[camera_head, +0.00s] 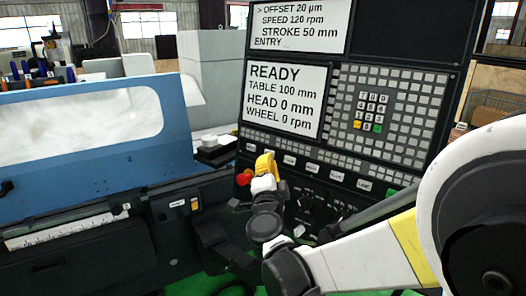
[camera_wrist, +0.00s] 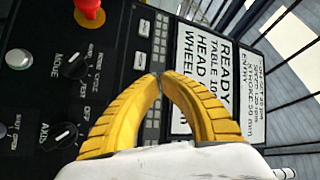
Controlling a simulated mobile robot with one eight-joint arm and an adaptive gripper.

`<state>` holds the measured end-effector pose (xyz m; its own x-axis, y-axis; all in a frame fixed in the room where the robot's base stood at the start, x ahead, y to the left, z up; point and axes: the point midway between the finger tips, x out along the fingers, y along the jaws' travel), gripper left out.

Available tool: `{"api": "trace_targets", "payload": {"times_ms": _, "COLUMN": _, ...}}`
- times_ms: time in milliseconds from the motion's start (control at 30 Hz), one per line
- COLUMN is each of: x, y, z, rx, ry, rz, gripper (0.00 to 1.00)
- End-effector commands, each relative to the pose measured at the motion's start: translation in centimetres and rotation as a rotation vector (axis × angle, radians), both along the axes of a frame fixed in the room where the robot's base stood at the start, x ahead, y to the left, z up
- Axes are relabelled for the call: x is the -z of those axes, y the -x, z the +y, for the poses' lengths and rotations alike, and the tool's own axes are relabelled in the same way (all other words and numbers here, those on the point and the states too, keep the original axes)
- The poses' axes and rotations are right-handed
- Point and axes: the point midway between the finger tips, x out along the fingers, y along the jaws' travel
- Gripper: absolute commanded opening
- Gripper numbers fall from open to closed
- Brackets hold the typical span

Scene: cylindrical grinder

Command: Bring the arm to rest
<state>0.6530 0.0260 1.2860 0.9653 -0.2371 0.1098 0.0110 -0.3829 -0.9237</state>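My gripper (camera_head: 265,163) has yellow fingers and is in front of the lower part of the grinder's control panel (camera_head: 407,65) in the head view. In the wrist view my gripper (camera_wrist: 158,77) has its two curved yellow fingertips together, with a gap between the fingers lower down. Nothing shows between them. Behind the tips is the black panel face with small light buttons; I cannot tell whether the tips touch it. My white arm comes in from the right side of the head view.
A red knob (camera_wrist: 89,8) and black rotary knobs, including one at MODE (camera_wrist: 73,65) and one at AXIS (camera_wrist: 60,136), are near the fingers. The screen (camera_head: 284,98) reads READY. A blue machine cover (camera_head: 85,143) with a window stands at left.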

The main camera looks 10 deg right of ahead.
Motion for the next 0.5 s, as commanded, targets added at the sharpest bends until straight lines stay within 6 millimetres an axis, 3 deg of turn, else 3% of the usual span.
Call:
{"api": "trace_targets", "payload": {"times_ms": 167, "x": -2.0, "y": 2.5, "z": 3.3, "rx": -0.205, "ry": 0.229, "rz": 0.041, "gripper": 0.0}}
{"api": "trace_targets", "payload": {"times_ms": 267, "x": -0.9, "y": 5.6, "z": 5.6, "rx": -0.363, "ry": 0.421, "rz": 0.137, "gripper": 0.0}}
{"api": "trace_targets", "payload": {"times_ms": 367, "x": 2.6, "y": 9.7, "z": 6.6, "rx": -0.5, "ry": 0.606, "rz": 0.288, "gripper": 0.0}}
{"api": "trace_targets", "payload": {"times_ms": 500, "x": 9.7, "y": 17.0, "z": 4.8, "rx": -0.635, "ry": 0.826, "rz": 0.578, "gripper": 0.0}}
